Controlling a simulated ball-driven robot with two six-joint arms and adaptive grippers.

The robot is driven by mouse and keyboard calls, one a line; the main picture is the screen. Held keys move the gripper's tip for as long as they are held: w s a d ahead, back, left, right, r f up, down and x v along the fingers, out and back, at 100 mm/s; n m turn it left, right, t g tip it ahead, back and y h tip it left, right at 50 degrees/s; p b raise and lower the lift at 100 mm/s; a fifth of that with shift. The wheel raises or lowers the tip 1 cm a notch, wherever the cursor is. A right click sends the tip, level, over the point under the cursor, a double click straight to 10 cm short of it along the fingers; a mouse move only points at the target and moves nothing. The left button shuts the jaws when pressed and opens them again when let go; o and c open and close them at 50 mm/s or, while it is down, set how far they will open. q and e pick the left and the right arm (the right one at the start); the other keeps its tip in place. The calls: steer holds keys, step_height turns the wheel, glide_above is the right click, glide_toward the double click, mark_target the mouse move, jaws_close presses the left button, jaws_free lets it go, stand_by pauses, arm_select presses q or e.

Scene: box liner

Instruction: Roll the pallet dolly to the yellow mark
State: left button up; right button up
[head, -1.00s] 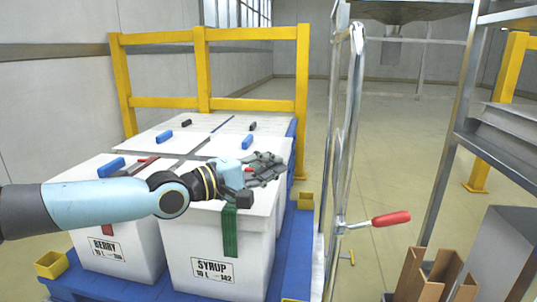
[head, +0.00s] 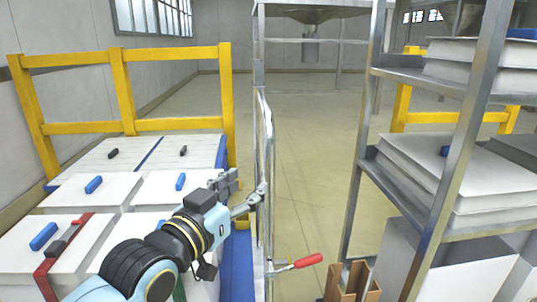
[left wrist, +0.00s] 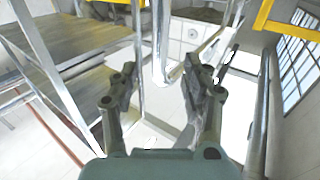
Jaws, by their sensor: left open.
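The blue pallet dolly (head: 238,262) shows in the head view at lower left, loaded with several white lidded boxes (head: 68,192). A silver upright bar (head: 266,150) stands at its right side. My left gripper (head: 248,190) reaches over the boxes and is open, its fingertips beside that bar. I cannot tell whether they touch it. In the left wrist view the open fingers (left wrist: 158,82) have a silver bar (left wrist: 160,40) ahead between them. I see no yellow floor mark that I can be sure of. My right gripper is not in view.
A yellow rail (head: 125,90) stands behind the boxes. A red-handled lever (head: 308,261) sticks out right, low on the bar. A metal shelf rack (head: 470,130) with white boxes and a brown carton (head: 350,282) are at right. Open floor (head: 315,170) lies between.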

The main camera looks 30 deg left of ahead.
mark_target(266, 170)
arm_select(q)
steer(key=w+b, duration=0.1)
steer(key=w, duration=0.9)
steer(key=shift+d+b, duration=0.15)
steer(key=shift+b, duration=0.25)
steer(key=shift+c, duration=0.2)
steer(key=c, duration=0.9)
jaws_close()
steer(key=shift+f, duration=0.15)
